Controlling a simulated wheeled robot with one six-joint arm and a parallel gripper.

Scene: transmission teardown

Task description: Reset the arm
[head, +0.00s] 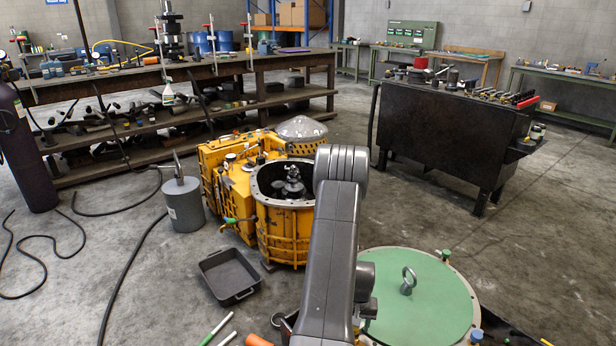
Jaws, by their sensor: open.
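My grey arm rises from the bottom middle of the head view to a bent elbow in front of the yellow transmission housing. Part of a grey wrist link shows beside it on the right, over the edge of the green cover. My gripper itself is not visible; whether it is behind the arm or below the frame I cannot tell. The yellow transmission housing (284,226) stands on the floor, its round opening facing up with dark shaft parts inside. A round green cover (425,300) with a lifting eye (408,281) lies at the lower right.
A black drip tray (231,292) and a grey can (183,204) sit on the floor to the left. A dark workbench (440,135) with tools stands at the right. A long wooden bench (195,70) is at the back left.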

